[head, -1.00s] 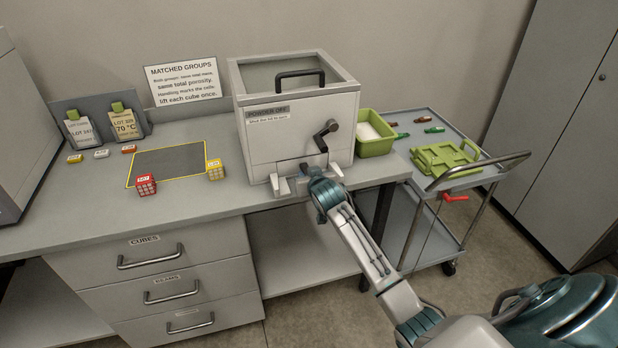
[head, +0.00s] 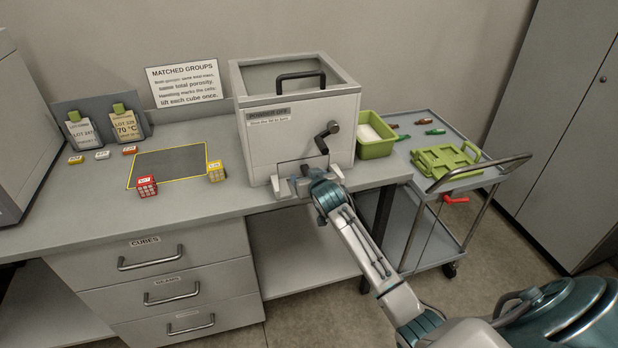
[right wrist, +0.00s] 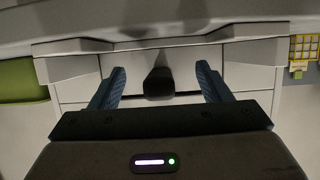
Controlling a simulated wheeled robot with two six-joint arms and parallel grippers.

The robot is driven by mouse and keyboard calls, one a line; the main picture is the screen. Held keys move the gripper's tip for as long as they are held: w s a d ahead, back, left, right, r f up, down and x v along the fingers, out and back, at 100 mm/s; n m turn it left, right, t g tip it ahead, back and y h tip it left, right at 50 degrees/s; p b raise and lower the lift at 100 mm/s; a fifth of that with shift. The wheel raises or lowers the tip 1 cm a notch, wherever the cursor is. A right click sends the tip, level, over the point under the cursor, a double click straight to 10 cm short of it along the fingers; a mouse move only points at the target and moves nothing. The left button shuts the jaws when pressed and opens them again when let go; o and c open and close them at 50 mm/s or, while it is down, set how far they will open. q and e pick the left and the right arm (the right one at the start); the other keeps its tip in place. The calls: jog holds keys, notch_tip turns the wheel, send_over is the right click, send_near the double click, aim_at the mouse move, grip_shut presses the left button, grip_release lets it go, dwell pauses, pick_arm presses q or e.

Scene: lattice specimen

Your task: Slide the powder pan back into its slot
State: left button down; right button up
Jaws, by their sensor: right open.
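The powder pan is at the low front of the grey powder box (head: 262,150). Its pale front panel (right wrist: 188,99) and black handle (right wrist: 158,83) show in the right wrist view. My right gripper (head: 297,184) is at the foot of the box front, and it also shows in the right wrist view (right wrist: 160,84). Its two blue fingers are open, one on each side of the handle, with a gap on both sides. In the head view my gripper hides much of the pan, so I cannot tell how far it is in its slot. My left gripper is not in view.
A black crank (head: 326,136) sticks out above my right gripper. A green bin (head: 374,140) stands right of the box. A red cube (head: 147,187) and a yellow cube (head: 215,171) sit by a dark mat (head: 170,163). A cart (head: 440,115) stands at the right.

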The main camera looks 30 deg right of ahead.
jog(key=shift+p+v, duration=0.85)
jog(key=p+v, duration=0.2)
jog(key=v, duration=0.1)
jog(key=shift+s+r+p, duration=0.1)
jog(key=shift+s+p, duration=0.1)
jog(key=shift+p, duration=0.1)
jog(key=b+v, duration=0.2)
jog(key=v, duration=0.8)
jog(key=shift+s+a, duration=0.2)
jog(key=shift+s, duration=0.1)
